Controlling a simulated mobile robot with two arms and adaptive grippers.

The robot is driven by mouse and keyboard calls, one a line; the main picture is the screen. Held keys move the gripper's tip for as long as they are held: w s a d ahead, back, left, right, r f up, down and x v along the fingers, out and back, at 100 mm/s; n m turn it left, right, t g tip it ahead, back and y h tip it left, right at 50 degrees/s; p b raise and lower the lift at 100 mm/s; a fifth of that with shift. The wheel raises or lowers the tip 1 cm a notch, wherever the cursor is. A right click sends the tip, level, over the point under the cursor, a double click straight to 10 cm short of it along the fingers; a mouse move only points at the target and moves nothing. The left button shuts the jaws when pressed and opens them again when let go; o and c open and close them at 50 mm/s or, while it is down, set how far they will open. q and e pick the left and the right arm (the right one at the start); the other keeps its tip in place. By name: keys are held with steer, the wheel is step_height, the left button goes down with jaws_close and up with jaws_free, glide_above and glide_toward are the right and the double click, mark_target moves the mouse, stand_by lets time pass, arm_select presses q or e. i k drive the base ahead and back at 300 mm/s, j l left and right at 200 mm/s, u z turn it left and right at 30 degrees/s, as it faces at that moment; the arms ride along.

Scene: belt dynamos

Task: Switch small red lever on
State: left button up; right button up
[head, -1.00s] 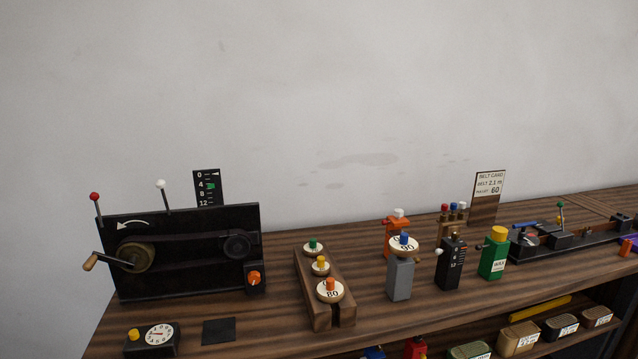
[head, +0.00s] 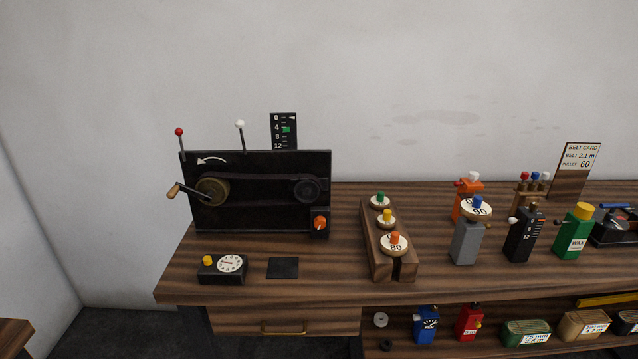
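A small lever with a red ball tip (head: 179,132) stands at the upper left corner of the black belt machine (head: 260,220). Its thin rod leans slightly to the left. A similar lever with a white ball tip (head: 240,124) stands to its right on the machine's top edge. The machine has a crank with a wooden handle (head: 174,190) on its left, two pulleys with a belt, and an orange knob (head: 320,223) at the lower right. Neither of my grippers shows in the head view.
The machine stands on a wooden bench (head: 330,284). In front lie a dial box (head: 222,268) and a black pad (head: 283,268). A wooden pulley rack (head: 375,245) and several small colored devices stand to the right. A lower shelf holds tins and boxes.

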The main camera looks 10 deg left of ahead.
mark_target(178, 132)
steer(key=i+j+u, duration=0.1)
steer(key=j, duration=0.3)
steer(key=i+j+u, duration=0.15)
steer(key=j, duration=0.25)
steer(key=j+u, duration=0.1)
steer(key=j, duration=0.3)
steer(key=i+j+u, duration=0.1)
steer(key=j, duration=0.25)
steer(key=i, duration=0.05)
